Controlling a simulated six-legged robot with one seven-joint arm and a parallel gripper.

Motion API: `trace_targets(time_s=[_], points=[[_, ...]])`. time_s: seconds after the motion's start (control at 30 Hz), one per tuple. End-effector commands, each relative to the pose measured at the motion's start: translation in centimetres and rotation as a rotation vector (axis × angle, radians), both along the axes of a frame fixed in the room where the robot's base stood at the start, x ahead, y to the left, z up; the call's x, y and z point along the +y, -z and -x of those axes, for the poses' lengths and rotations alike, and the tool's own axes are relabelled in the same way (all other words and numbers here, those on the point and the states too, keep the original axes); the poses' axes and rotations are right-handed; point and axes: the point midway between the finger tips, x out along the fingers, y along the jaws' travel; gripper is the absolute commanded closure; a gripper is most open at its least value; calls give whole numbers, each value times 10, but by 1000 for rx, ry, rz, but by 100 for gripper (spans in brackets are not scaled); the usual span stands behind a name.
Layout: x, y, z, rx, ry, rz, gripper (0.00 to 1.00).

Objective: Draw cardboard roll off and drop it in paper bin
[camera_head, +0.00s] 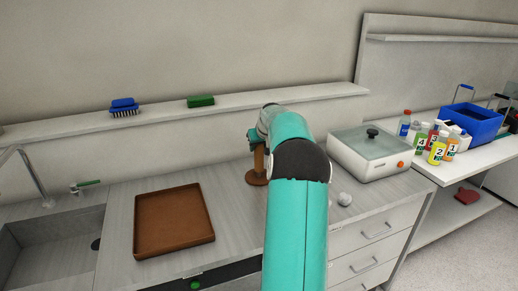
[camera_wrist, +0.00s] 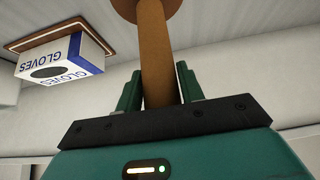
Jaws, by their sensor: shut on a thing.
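The brown cardboard roll (camera_head: 259,160) stands upright on a round brown base (camera_head: 256,180) on the counter. In the wrist view the roll (camera_wrist: 157,55) runs between the two green fingers toward the round base (camera_wrist: 140,8) at the top edge. My gripper (camera_wrist: 160,88) is shut on the roll; in the head view my gripper (camera_head: 256,138) is at its upper part, partly hidden by my arm. I cannot tell a gap between roll and base. No paper bin can be made out.
A brown tray (camera_head: 137,232) lies left on the counter beside a sink (camera_head: 40,245). A white lidded device (camera_head: 375,165) stands right. Bottles (camera_head: 437,150) and a blue crate (camera_head: 470,122) are further right. A gloves box (camera_wrist: 65,60) shows in the wrist view.

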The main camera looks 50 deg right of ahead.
Motion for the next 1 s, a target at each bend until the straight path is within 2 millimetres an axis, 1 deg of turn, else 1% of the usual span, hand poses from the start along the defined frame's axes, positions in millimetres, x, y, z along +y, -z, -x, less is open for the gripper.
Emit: trace_targets(time_s=[1.0], points=[[0,-37,0,0,0,0,93]])
